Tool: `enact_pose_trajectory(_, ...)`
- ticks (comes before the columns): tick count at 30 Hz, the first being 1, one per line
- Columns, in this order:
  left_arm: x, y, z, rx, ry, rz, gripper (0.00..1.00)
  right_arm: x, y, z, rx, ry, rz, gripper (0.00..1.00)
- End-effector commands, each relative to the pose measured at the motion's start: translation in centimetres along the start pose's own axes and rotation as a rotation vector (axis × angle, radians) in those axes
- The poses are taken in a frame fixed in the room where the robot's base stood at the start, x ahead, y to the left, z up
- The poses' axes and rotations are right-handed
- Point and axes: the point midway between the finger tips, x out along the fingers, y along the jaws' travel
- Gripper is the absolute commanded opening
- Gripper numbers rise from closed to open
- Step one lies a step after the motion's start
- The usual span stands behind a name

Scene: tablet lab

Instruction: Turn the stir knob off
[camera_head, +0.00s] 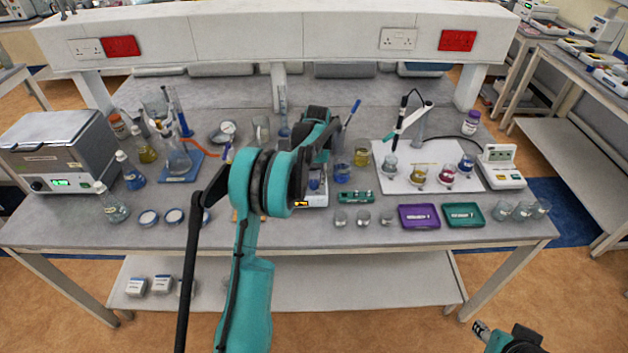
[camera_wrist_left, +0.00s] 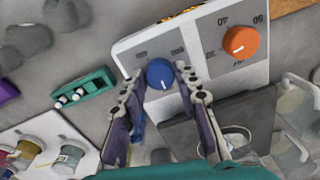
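The stirrer hotplate (camera_wrist_left: 215,75) fills much of the left wrist view, with a blue knob (camera_wrist_left: 160,73) and an orange knob (camera_wrist_left: 241,42) on its white panel. Numbers including 40 and 50 ring the orange knob; I cannot read which one is labelled stir. My left gripper (camera_wrist_left: 160,76) has its two fingertips on either side of the blue knob, very close to it; contact is unclear. In the head view the hotplate's front (camera_head: 312,201) shows an orange display, and my left arm hides much of the device. Part of my right arm shows at the bottom right; its finger state is unclear.
A green rack (camera_head: 356,196) stands right of the hotplate, with small beakers in front. A purple tray (camera_head: 418,216) and a teal tray (camera_head: 464,215) lie further right. Flasks and a water bath (camera_head: 50,150) stand on the left.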

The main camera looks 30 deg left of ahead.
Motion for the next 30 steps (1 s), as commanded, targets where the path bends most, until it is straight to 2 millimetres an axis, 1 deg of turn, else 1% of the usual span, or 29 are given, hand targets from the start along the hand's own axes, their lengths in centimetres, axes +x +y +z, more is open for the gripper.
enact_pose_trajectory(10,-0.1,0.0,0.0,0.001,-0.001,0.0,0.49,0.0,0.0,0.0,0.0,0.0,0.0,0.4)
enact_pose_trajectory(14,-1.0,0.0,0.0,0.001,-0.001,0.0,0.49,0.0,0.0,0.0,0.0,0.0,0.0,0.4)
enact_pose_trajectory(17,-2.7,0.0,0.1,0.001,-0.001,0.0,0.49,0.0,0.0,0.0,0.0,0.0,0.0,0.4)
enact_pose_trajectory(24,-8.0,0.0,0.0,0.001,-0.001,0.0,0.49,0.0,0.0,0.0,0.0,0.0,0.0,0.4)
enact_pose_trajectory(27,-9.8,0.0,0.0,0.001,-0.001,0.0,0.49,0.0,0.0,0.0,0.0,0.0,0.0,0.4)
enact_pose_trajectory(30,-11.0,0.0,0.0,0.001,-0.001,0.0,0.49,0.0,0.0,0.0,0.0,0.0,0.0,0.4)
